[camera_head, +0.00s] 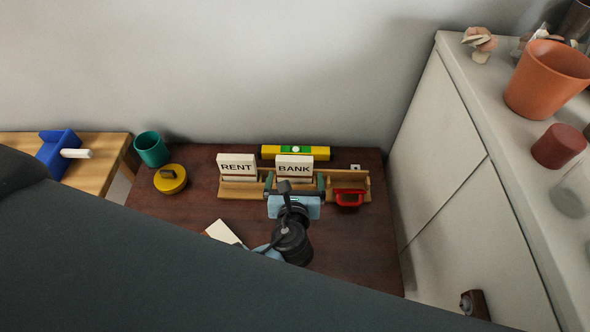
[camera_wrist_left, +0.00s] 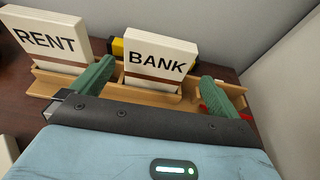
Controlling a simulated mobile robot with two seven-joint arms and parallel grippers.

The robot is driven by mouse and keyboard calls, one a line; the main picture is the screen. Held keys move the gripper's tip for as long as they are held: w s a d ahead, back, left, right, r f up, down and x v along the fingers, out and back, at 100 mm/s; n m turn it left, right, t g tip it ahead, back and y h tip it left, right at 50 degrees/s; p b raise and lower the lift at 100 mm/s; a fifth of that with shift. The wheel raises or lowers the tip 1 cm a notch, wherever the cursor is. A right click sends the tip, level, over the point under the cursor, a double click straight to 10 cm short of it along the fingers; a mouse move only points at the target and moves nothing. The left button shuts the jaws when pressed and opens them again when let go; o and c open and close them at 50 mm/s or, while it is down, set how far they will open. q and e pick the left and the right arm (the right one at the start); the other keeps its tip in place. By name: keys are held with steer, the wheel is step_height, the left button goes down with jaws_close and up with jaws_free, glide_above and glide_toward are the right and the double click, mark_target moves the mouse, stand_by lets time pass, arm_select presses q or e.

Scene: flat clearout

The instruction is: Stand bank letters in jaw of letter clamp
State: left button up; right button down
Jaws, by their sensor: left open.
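The bank letters (camera_head: 294,163) are a white block marked BANK with a brown band. They stand upright in the middle of a wooden letter clamp (camera_head: 240,190), and also show in the left wrist view (camera_wrist_left: 158,58). My left gripper (camera_head: 294,183) is open at the front of the clamp. Its green fingers in the left wrist view (camera_wrist_left: 157,78) are spread, one on each side of the bank letters, with gaps visible. The block's lower edge sits behind the wooden front lip. My right gripper is not in view.
A white RENT block (camera_head: 237,164) stands left in the clamp. A red object (camera_head: 348,198) is at its right end, a yellow level (camera_head: 295,152) behind. A yellow round tin (camera_head: 170,179), teal cup (camera_head: 151,149) and white paper (camera_head: 222,232) lie left. A white cabinet (camera_head: 450,165) bounds the right.

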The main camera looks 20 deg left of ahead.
mark_target(294, 167)
arm_select(q)
steer(key=shift+w+a+f, duration=0.15)
steer(key=shift+w, duration=0.5)
steer(key=shift+x, duration=2.35)
steer(key=shift+a, duration=0.2)
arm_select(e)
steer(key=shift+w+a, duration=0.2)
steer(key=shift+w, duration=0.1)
arm_select(q)
steer(key=c, duration=0.9)
steer(key=shift+o, duration=0.2)
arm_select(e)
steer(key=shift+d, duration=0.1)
arm_select(q)
steer(key=shift+r, duration=0.25)
